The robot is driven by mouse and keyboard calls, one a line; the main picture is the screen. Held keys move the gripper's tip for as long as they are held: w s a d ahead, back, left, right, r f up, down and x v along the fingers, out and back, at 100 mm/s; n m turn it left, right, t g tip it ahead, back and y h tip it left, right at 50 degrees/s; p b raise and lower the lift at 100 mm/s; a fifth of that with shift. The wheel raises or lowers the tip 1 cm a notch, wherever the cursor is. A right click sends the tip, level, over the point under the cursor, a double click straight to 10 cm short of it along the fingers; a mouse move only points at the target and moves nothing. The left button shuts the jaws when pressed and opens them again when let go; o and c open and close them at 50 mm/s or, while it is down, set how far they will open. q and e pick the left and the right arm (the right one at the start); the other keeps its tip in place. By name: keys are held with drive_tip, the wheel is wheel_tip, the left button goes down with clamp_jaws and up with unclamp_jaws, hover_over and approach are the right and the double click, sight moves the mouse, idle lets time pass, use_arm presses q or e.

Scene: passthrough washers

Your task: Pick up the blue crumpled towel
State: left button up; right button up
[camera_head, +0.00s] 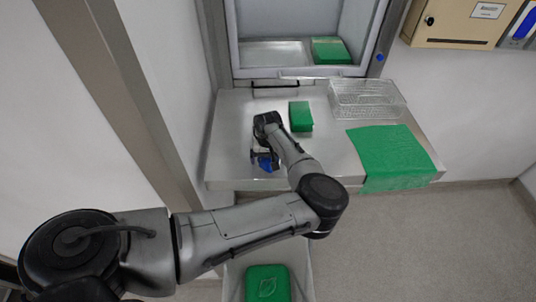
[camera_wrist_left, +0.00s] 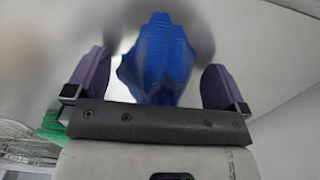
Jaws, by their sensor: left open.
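The blue crumpled towel (camera_head: 265,163) lies on the metal shelf at its left part, partly hidden by my left gripper (camera_head: 258,152) in the head view. In the left wrist view the blue towel (camera_wrist_left: 160,62) stands up as a crumpled shape between the two purple fingers of my left gripper (camera_wrist_left: 155,85). The fingers are apart, with a visible gap on each side of the towel. My right gripper is not in view.
The metal shelf (camera_head: 228,140) holds a green block (camera_head: 300,116), a clear wire basket (camera_head: 367,99) and a green cloth (camera_head: 390,155) hanging over its front edge. A passthrough window (camera_head: 270,52) with a green item (camera_head: 330,50) stands behind. A bin with a green package (camera_head: 267,284) is below.

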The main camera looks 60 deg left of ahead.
use_arm(q)
drive_tip(key=shift+f, duration=0.15)
drive_tip(key=shift+c, duration=0.5)
drive_tip(key=c, duration=0.7)
